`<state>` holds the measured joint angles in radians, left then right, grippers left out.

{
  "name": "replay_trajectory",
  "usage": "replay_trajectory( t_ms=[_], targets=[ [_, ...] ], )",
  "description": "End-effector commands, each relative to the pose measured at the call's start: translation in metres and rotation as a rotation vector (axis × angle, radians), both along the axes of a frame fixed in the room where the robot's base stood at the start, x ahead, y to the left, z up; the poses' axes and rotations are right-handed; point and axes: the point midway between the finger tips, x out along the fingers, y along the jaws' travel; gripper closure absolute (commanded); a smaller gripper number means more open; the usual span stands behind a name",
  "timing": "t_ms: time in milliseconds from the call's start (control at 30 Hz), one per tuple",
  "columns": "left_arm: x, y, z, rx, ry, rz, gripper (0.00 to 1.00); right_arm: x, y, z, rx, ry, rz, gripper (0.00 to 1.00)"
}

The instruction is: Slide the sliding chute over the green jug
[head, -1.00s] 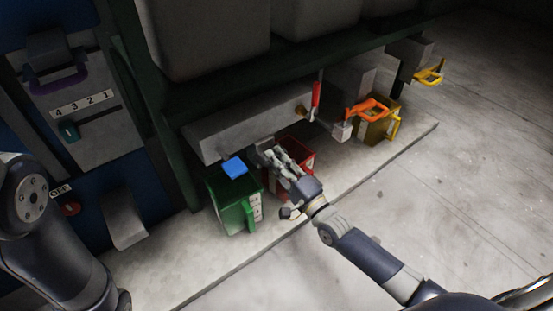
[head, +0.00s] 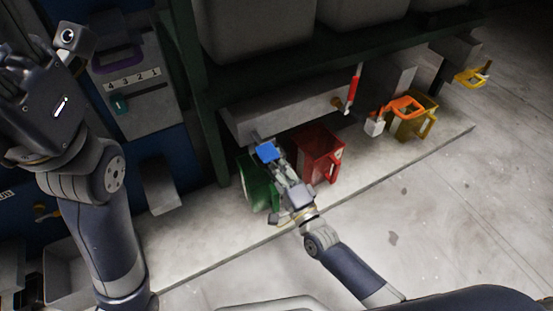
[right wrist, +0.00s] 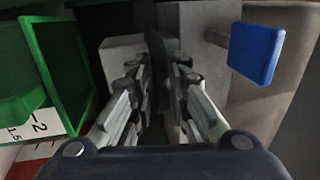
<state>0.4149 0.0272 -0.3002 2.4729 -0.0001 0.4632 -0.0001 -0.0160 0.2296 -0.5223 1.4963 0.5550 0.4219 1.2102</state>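The green jug (head: 254,187) stands on the pale ledge below the long grey chute housing (head: 290,108), partly hidden by my right arm. It also shows at the left of the right wrist view (right wrist: 60,75). A blue tab (head: 268,152), which looks like the sliding chute's handle, sits above the jug; in the right wrist view the blue tab (right wrist: 257,52) lies right of my fingers, not between them. My right gripper (head: 277,168) is beside the tab, its fingers apart and seemingly empty. My left gripper (head: 62,55) is raised at the upper left; its finger state is unclear.
Further right are a yellow jug (head: 413,122) and an orange handle (head: 405,107). A panel with a purple handle (head: 118,57) is at the left. The floor in front is clear.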

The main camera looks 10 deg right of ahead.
Motion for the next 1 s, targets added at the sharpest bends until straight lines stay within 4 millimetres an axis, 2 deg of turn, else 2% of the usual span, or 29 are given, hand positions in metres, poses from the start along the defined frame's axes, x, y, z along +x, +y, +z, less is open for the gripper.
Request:
replay_trajectory(
  t_ms=[433,800,1000],
  targets=[
    [0.000,0.000,0.000,0.000,0.000,0.000,0.60,-0.004,-0.002,-0.001,0.000,0.000,-0.001,0.67],
    [0.000,0.000,0.000,0.000,0.000,0.000,0.60,-0.057,-0.021,-0.013,-0.001,0.002,0.000,0.67],
    [0.000,0.000,0.000,0.000,0.000,0.000,0.60,-0.069,-0.026,-0.014,0.001,-0.001,-0.001,0.67]
  ],
)
